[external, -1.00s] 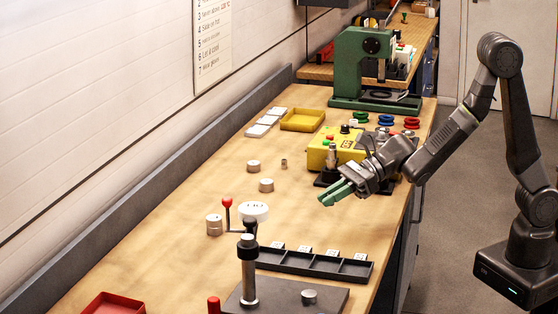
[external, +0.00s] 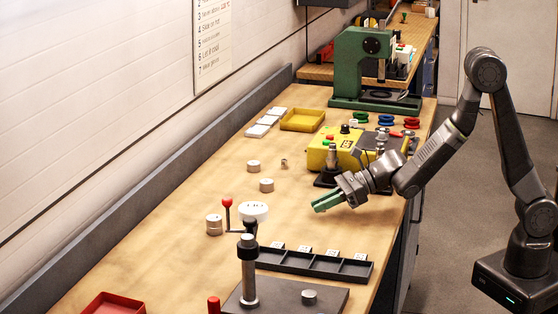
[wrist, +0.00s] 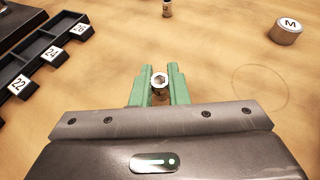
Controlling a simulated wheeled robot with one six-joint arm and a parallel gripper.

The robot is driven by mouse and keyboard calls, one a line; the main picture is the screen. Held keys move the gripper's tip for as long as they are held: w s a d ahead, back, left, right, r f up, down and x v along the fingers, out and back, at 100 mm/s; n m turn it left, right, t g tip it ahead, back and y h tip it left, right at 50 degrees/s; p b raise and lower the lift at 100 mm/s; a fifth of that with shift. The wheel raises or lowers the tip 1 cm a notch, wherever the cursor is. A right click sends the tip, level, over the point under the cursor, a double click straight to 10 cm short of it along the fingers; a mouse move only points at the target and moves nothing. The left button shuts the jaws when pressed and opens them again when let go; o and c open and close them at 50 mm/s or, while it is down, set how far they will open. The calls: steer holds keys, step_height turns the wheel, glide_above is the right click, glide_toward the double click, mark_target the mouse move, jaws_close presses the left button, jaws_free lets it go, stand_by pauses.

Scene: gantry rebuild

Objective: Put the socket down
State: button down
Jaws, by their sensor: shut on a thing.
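My gripper (external: 327,203) is over the bench, to the right of the white round part and behind the black tray. Its green fingers (wrist: 159,84) are shut on a small metal socket (wrist: 160,79) with its hex opening facing up in the wrist view. The socket cannot be made out in the external view. The black compartment tray (external: 312,266) stands nearer the external camera; in the wrist view (wrist: 42,61) it is at the left, with labels 22, 24 and 26.
A metal cylinder marked M (wrist: 288,31) stands at the upper right of the wrist view. A small cylindrical part (wrist: 167,9) is at its top. The yellow box (external: 330,156) is behind my gripper. Bare bench with a faint circle (wrist: 262,90) lies to its right.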

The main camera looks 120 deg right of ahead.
steer(key=shift+f, duration=0.8)
steer(key=shift+f+b, duration=0.2)
steer(key=shift+b, duration=0.1)
steer(key=c, duration=1.4)
jaws_free()
steer(key=shift+r, duration=0.15)
steer(key=shift+r+p, duration=0.15)
steer(key=shift+p, duration=0.3)
steer(key=b+v, duration=0.1)
steer(key=v, duration=1)
steer(key=shift+s+r, duration=0.1)
steer(key=shift+s, duration=0.1)
steer(key=shift+o, duration=0.5)
steer(key=shift+s, duration=0.25)
